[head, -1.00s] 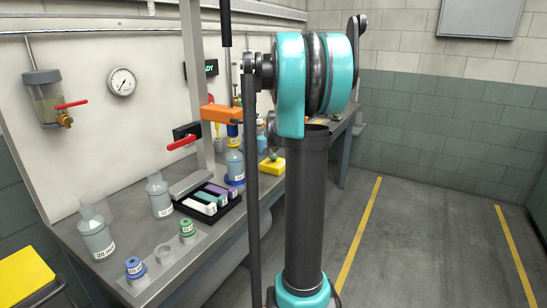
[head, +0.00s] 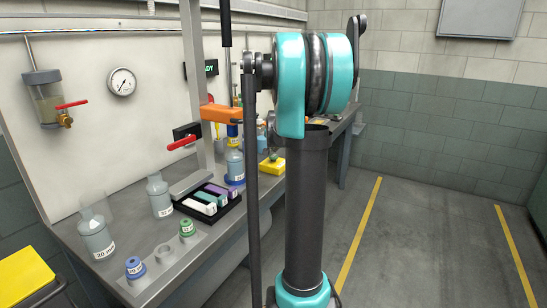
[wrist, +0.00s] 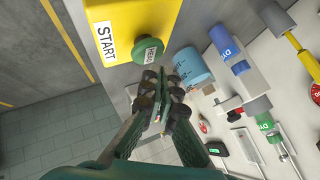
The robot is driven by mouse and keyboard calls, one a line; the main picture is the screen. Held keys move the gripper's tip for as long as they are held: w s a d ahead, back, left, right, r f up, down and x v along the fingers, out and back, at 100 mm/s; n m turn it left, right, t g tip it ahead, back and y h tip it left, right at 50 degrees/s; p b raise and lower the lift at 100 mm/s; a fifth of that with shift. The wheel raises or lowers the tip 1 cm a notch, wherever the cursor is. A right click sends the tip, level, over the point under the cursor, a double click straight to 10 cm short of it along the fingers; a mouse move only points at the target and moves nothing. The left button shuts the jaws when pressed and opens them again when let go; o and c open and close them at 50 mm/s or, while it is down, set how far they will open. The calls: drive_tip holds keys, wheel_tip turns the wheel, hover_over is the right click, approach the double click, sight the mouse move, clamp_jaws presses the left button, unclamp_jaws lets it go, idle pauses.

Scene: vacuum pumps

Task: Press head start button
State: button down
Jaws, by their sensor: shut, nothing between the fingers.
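The green button (wrist: 148,50), lettered HEAD, sits on a yellow box (wrist: 118,20) at the top of the wrist view. A white START label (wrist: 104,43) is on the box left of the button. My gripper (wrist: 158,98) is shut and empty, its dark fingertips just below the button in the picture. A small gap seems to show between them, but I cannot tell if they touch. In the head view my arm blocks the middle, and my gripper is not seen. A small yellow box (head: 271,167) stands on the bench there, partly hidden.
The bench (head: 150,236) holds bottles (head: 97,237), a black tray of coloured blocks (head: 206,226) and small capped vials (head: 135,267). A red-handled valve (head: 182,143) and an orange block (head: 221,115) stand behind. In the wrist view a blue-grey cylinder (wrist: 190,68) is right of the button. Open floor (head: 425,225) lies right.

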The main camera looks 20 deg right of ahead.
drive_tip(key=shift+f, duration=0.2)
drive_tip(key=shift+f, duration=0.2)
drive_tip(key=shift+f, duration=0.65)
idle(1.0)
drive_tip(key=shift+r, duration=0.15)
idle(0.3)
drive_tip(key=shift+r, duration=0.9)
drive_tip(key=shift+r, duration=2.5)
